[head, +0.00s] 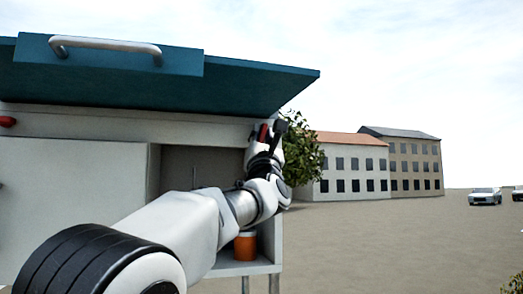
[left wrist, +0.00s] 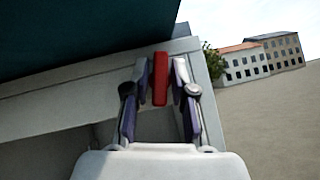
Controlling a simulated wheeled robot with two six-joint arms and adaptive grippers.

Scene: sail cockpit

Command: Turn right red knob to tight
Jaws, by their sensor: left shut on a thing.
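The right red knob (left wrist: 160,80) shows in the left wrist view as an upright red bar between the two fingers of my left gripper (left wrist: 161,74). The fingers are shut on it from both sides. In the head view, my left gripper (head: 270,131) is at the right end of the white panel under the blue lid, and a bit of the red knob (head: 263,132) shows beside a dark finger. Another red knob (head: 7,121) sits at the far left of the same panel. My right gripper is not in view.
The blue lid (head: 125,75) with a metal handle (head: 105,45) overhangs the panel. Below is an open compartment with an orange jar (head: 245,246) on its shelf. A tree (head: 303,150), buildings and cars stand beyond. Open ground lies to the right.

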